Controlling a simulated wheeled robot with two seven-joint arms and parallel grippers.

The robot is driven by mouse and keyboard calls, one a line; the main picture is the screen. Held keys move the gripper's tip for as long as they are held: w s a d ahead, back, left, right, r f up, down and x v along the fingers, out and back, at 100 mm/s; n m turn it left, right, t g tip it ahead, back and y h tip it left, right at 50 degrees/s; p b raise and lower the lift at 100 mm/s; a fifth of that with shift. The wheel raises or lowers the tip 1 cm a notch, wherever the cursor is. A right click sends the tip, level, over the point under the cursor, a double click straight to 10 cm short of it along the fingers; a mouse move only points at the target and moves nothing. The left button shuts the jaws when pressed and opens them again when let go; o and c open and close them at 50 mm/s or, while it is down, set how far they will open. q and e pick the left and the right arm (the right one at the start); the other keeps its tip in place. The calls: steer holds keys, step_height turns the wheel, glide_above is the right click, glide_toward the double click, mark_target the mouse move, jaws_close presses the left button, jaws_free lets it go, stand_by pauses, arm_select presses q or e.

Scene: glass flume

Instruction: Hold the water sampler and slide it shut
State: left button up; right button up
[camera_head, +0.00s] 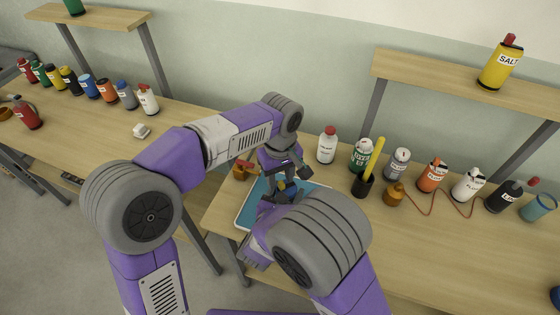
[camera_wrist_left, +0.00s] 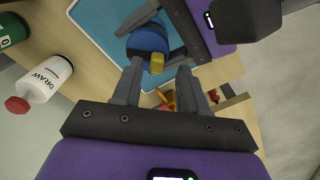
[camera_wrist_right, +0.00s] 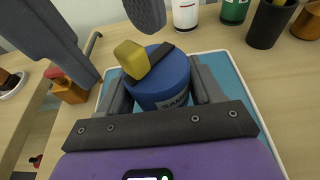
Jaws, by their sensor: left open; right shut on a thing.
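The water sampler (camera_wrist_right: 165,88) is a short blue cylinder with a partly hidden white label, a yellow knob (camera_wrist_right: 131,58) and a dark strip on top. My right gripper (camera_wrist_right: 160,92) is shut on its body, one finger on each side, over the blue tray (camera_wrist_right: 222,72). The sampler also shows in the left wrist view (camera_wrist_left: 147,41). My left gripper (camera_wrist_left: 158,76) is open and empty, with its fingertips close to the yellow knob and apart from it. In the head view, my arms hide most of the sampler (camera_head: 286,187).
A white DRAW bottle (camera_wrist_left: 46,77), a green bottle (camera_head: 361,155) and a dark cup (camera_head: 362,186) with a yellow stick stand right of the tray. A small orange-brown object (camera_wrist_right: 70,88) with a red part stands at its left. Several bottles line the bench's back.

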mark_target(280, 183)
arm_select(q)
step_height(280, 183, up, 10)
stand_by(0.3)
arm_select(e)
steer(key=o, duration=1.2)
